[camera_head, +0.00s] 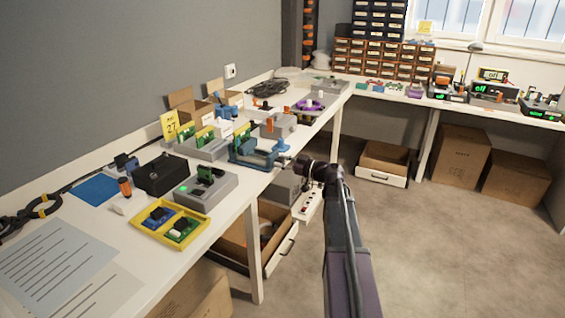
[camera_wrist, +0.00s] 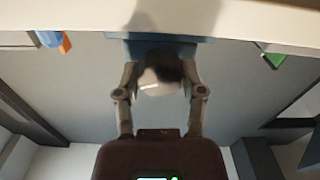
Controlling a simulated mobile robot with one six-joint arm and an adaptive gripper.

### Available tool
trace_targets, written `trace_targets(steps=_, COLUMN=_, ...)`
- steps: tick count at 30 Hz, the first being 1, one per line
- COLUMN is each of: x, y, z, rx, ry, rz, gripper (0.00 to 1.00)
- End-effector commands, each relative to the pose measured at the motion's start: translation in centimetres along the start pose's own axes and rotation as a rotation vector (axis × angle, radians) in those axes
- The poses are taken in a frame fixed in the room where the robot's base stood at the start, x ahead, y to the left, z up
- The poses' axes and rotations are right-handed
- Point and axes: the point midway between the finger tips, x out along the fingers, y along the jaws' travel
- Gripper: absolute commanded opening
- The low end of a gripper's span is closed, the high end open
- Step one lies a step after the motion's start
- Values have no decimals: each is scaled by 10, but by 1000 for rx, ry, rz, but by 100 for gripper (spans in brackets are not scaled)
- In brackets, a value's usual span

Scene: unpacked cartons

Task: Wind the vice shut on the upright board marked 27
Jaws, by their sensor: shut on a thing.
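The blue vice (camera_head: 255,155) sits at the bench's front edge, and its blue body (camera_wrist: 185,48) shows at the top of the wrist view. An upright green board (camera_head: 241,138) stands at the vice; I cannot tell whether the jaws touch it. A yellow card marked 27 (camera_head: 170,126) stands behind to the left. My gripper (camera_wrist: 160,80) is shut on the vice's pale and dark knob (camera_wrist: 158,88), one finger on each side. In the head view my wrist hides most of this grip.
A grey holder (camera_head: 208,152) with green boards stands left of the vice. A grey device with an orange part (camera_head: 275,125) stands behind it. A black box (camera_head: 160,174) and a yellow tray (camera_head: 136,222) lie nearer. An open drawer (camera_head: 275,262) juts out below the bench.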

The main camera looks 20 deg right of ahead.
Motion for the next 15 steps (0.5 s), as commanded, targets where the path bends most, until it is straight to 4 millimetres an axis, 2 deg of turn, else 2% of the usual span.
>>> trace_targets(steps=15, x=1, y=4, z=0, rx=453, ry=3, rz=4, gripper=4)
